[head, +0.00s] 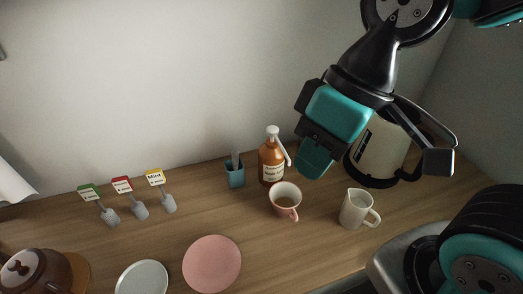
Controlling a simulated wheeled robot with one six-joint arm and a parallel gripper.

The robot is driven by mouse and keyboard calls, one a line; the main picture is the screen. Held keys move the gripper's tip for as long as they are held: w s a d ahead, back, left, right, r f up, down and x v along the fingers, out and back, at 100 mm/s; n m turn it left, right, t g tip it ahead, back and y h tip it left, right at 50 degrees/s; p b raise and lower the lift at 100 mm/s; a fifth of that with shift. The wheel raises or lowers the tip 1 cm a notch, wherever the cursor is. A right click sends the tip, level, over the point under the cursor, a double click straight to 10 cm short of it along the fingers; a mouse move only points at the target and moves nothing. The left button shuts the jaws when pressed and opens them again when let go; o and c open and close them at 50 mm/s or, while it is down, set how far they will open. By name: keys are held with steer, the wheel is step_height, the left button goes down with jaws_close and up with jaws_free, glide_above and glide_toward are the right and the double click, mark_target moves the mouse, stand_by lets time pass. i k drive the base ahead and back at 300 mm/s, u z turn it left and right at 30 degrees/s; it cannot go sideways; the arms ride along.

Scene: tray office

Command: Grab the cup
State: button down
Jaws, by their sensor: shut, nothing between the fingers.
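A pink cup (285,198) stands upright on the wooden counter, its handle towards the front. Its inside looks brownish. My gripper (316,163) hangs from the upper right, above and to the right of the cup. It is shut and empty, and apart from the cup. The cup shows whole, with nothing of my arm in front of it.
An amber pump bottle (271,163) stands close behind the cup. A white pitcher (354,209) is to its right, a cream kettle (382,158) behind the pitcher. A blue holder (235,176), pink plate (212,264), white plate (142,279), labelled scoops (139,211) and brown teapot (35,275) are leftward.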

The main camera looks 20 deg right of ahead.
mark_target(283, 188)
steer(key=k, duration=1.25)
steer(key=i, duration=0.7)
steer(key=u, duration=0.55)
